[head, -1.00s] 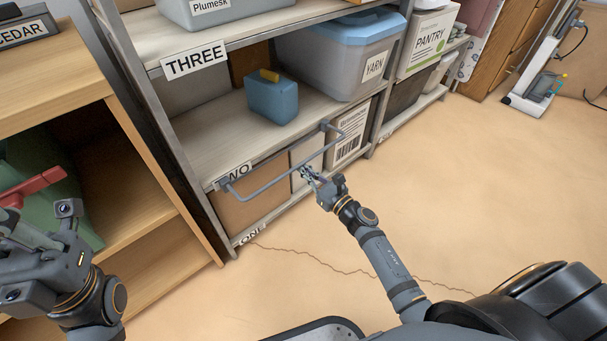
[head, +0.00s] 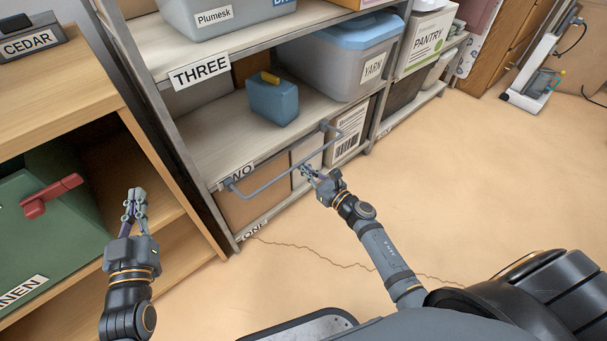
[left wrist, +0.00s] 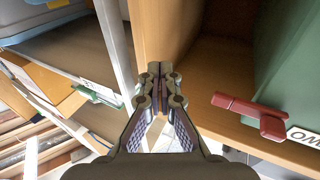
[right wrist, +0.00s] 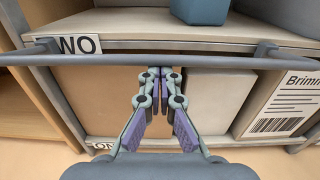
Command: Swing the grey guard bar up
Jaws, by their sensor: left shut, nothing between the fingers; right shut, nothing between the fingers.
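The grey guard bar (head: 283,178) hangs lowered across the front of the shelf marked TWO, held by a bracket at each end. In the right wrist view the bar (right wrist: 226,63) runs level across the picture, just above and beyond my fingertips. My left gripper (head: 136,192) is shut and empty, in front of the wooden cabinet, away from the bar.
A blue canister (head: 272,100) stands on shelf TWO behind the bar. Cardboard boxes (right wrist: 105,95) fill the level below. A green box with a red handle (head: 50,196) sits in the wooden cabinet (head: 85,80). The floor (head: 490,190) to the right is clear.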

